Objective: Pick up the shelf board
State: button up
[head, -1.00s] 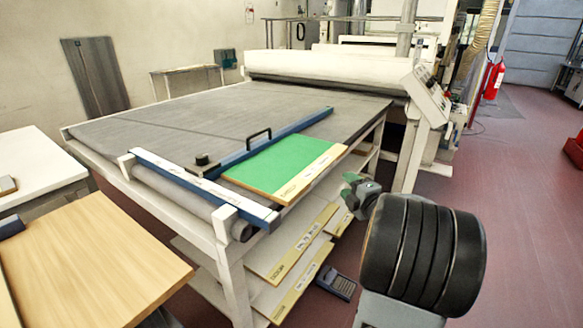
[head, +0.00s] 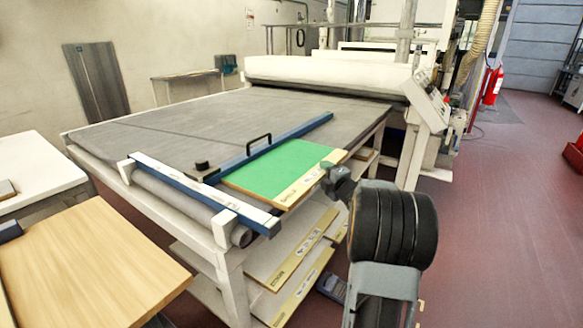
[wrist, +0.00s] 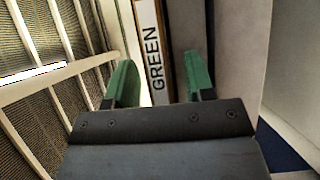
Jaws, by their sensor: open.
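The shelf board (head: 270,167) has a green top and a pale labelled front edge. It lies on the grey conveyor table, its labelled edge toward my gripper. My gripper (head: 333,178) is at the right part of that edge in the head view, and overlaps it there. In the wrist view my gripper (wrist: 160,82) is open. The board's edge (wrist: 152,45), with the word GREEN, lies between the two green-faced fingers, nearer the left one. I cannot tell whether a finger touches it.
A blue and white bar (head: 200,190) crosses the table's front, and a blue rail with a black handle (head: 258,140) runs along the board's far side. More labelled boards (head: 295,255) lie on the shelves below. A wooden table (head: 90,255) stands at left.

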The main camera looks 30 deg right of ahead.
jog(key=shift+w, duration=0.25)
jog(key=shift+c, duration=0.2)
grip_shut()
dwell(0.3)
jog(key=shift+r, duration=0.15)
